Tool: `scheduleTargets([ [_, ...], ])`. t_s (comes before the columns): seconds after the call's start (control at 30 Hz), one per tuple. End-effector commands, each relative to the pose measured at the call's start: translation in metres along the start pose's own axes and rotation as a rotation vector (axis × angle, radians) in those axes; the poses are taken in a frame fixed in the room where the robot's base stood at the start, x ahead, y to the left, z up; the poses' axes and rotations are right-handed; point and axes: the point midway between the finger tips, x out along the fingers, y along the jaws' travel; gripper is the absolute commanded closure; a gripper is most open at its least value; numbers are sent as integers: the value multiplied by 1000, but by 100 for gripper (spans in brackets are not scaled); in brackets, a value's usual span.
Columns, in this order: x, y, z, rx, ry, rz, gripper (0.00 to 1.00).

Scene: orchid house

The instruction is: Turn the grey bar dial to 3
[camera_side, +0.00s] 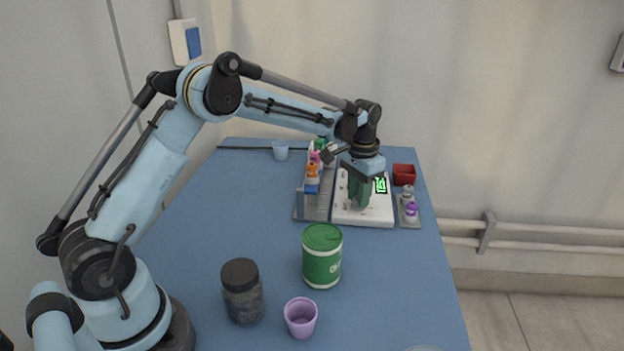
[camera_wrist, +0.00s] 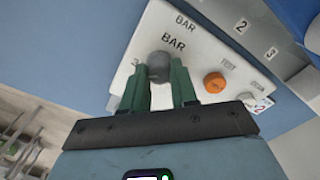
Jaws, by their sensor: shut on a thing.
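The white panel (camera_side: 366,217) lies on the blue table in the side view, with a lit green display (camera_side: 381,185) on its right. My gripper (camera_side: 358,203) reaches down over the panel and hides the dial there. In the wrist view, the grey dial (camera_wrist: 159,65) is a round dark knob beside the word BAR on the panel (camera_wrist: 205,52). My gripper's green fingers (camera_wrist: 162,76) are shut on the dial. A 3 is printed just left of the dial. I cannot tell where the dial points. An orange knob (camera_wrist: 214,82) sits to its right.
A grey rack (camera_side: 312,212) with small bottles stands left of the panel. A red box (camera_side: 404,174) and a small tray with bottles are on its right. A green tin (camera_side: 322,256), a dark jar (camera_side: 242,292) and a purple cup (camera_side: 300,318) stand in front.

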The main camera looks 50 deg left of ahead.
Motion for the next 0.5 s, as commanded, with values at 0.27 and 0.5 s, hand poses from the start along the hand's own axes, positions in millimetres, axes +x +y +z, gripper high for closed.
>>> scheduleTargets([
  [0.27,0,0,0,-1,0,0,66],
  [0.5,0,0,0,-2,0,0,47],
])
